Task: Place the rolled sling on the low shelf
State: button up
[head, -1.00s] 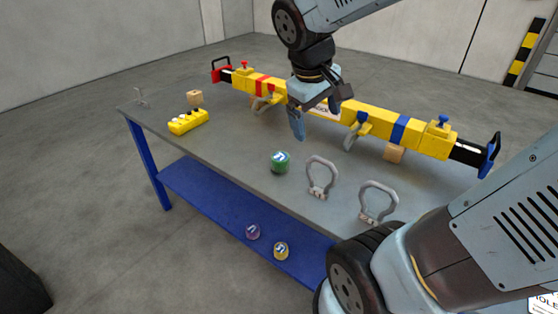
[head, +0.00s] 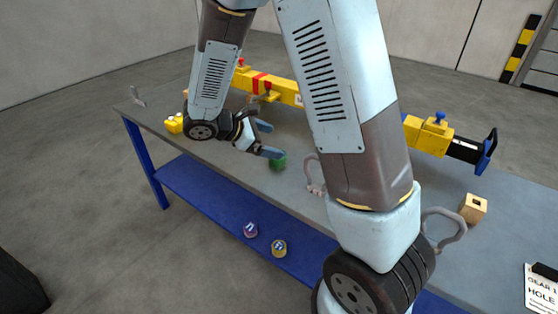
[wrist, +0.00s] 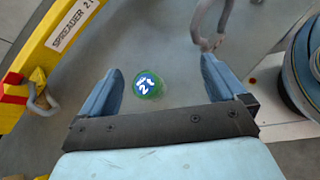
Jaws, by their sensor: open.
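The rolled sling that shows on the table top is green (head: 278,162) with a blue-and-white label; it also shows in the wrist view (wrist: 147,84). My gripper (head: 268,139) is open and empty just beside the green sling in the head view. In the wrist view its two fingers (wrist: 163,85) stand apart, with the green sling between them in the picture; I see no contact. The low shelf (head: 200,195) is the blue deck under the table. A purple roll (head: 250,230) and a yellow roll (head: 279,248) sit on it.
The yellow spreader beam (head: 284,92) lies along the back of the table (head: 500,220). Grey shackles (head: 443,228) stand near the front edge, partly behind my arm. A wooden block (head: 473,208) is at right. The shelf's left part is clear.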

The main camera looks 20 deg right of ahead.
jog(key=w+a+f+n+t, duration=0.1)
jog(key=f, duration=0.1)
jog(key=w+a+f+n+t+h, duration=0.1)
jog(key=a+f+n, duration=0.1)
jog(key=f, duration=0.1)
jog(key=w+a+f+n+t, duration=0.1)
jog(key=a+f+n, duration=0.1)
jog(key=f, duration=0.1)
jog(key=shift+w+a+f, duration=0.15)
jog(key=shift+w+a, duration=0.05)
jog(key=shift+w, duration=0.1)
jog(key=shift+w+d+f+n, duration=0.1)
jog(key=shift+w+f+n, duration=0.05)
jog(key=shift+n, duration=0.15)
jog(key=x, duration=0.8)
jog(key=shift+r+x, duration=0.2)
jog(key=shift+x, duration=1.1)
jog(key=shift+r+x, duration=0.25)
jog(key=shift+x, duration=1.1)
jog(key=shift+w+d, duration=0.15)
jog(key=shift+c, duration=0.2)
jog(key=c, duration=1.3)
